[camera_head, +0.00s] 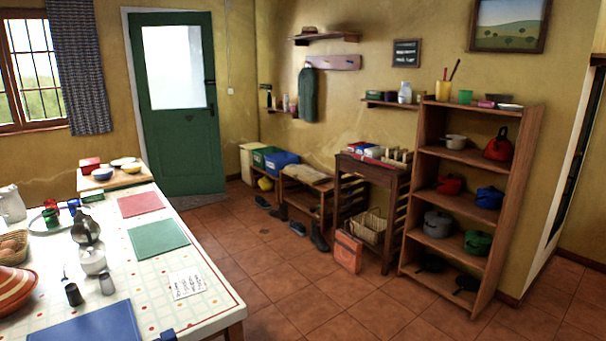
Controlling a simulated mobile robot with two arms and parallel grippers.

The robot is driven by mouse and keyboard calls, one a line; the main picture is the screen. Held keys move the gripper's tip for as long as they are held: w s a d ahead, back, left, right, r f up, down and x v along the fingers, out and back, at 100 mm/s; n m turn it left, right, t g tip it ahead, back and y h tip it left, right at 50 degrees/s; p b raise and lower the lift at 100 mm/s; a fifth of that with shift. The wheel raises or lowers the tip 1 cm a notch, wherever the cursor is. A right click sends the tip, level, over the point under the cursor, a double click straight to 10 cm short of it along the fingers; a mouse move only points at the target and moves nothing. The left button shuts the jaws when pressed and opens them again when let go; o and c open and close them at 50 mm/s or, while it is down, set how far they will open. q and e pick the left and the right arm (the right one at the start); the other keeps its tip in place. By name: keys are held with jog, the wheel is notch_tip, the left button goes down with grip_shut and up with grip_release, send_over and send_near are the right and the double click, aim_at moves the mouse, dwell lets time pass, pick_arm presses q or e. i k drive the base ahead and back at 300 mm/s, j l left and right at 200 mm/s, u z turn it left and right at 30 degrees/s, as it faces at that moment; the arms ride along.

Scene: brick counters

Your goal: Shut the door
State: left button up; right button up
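The green door (188,150) is in the back wall at the left of the head view, with a pale glass pane (174,66) in its upper half. A dark handle (210,82) is near its right edge. A white frame strip (134,85) shows along its left side, while no frame strip shows on its right. The door may stand slightly ajar into the room, but I cannot tell for sure. Neither of my grippers can be made out in this view, and nothing is seen touching the door.
A long table (215,298) with mats, jugs and bowls fills the left foreground. A shelf rack (473,157) with pots, a dark wooden stand (378,174) and a bench (302,185) with shoes line the right wall. The tiled floor (262,262) between is clear.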

aim_at(184, 148)
jog(key=i+l+z, duration=0.2)
jog(key=i+z, duration=0.65)
jog(key=i, duration=0.95)
jog(key=i+u, duration=0.7)
jog(key=i+l+u, duration=0.3)
jog(key=i, duration=0.15)
jog(key=i+j+u, duration=0.15)
jog(key=i+u, duration=0.15)
jog(key=i, duration=0.15)
jog(key=i+u, duration=0.3)
jog(key=i, duration=0.15)
jog(key=i+j+z, duration=1.25)
jog(key=j, duration=0.15)
jog(key=i+j+z, duration=0.15)
jog(key=j+z, duration=0.15)
jog(key=j, duration=0.2)
jog(key=i+j+z, duration=0.1)
jog(key=j+z, duration=0.2)
jog(key=j, duration=0.25)
jog(key=i+j+z, duration=0.1)
jog(key=j+z, duration=0.25)
jog(key=j, duration=0.2)
jog(key=j+z, duration=0.3)
jog(key=j, duration=0.25)
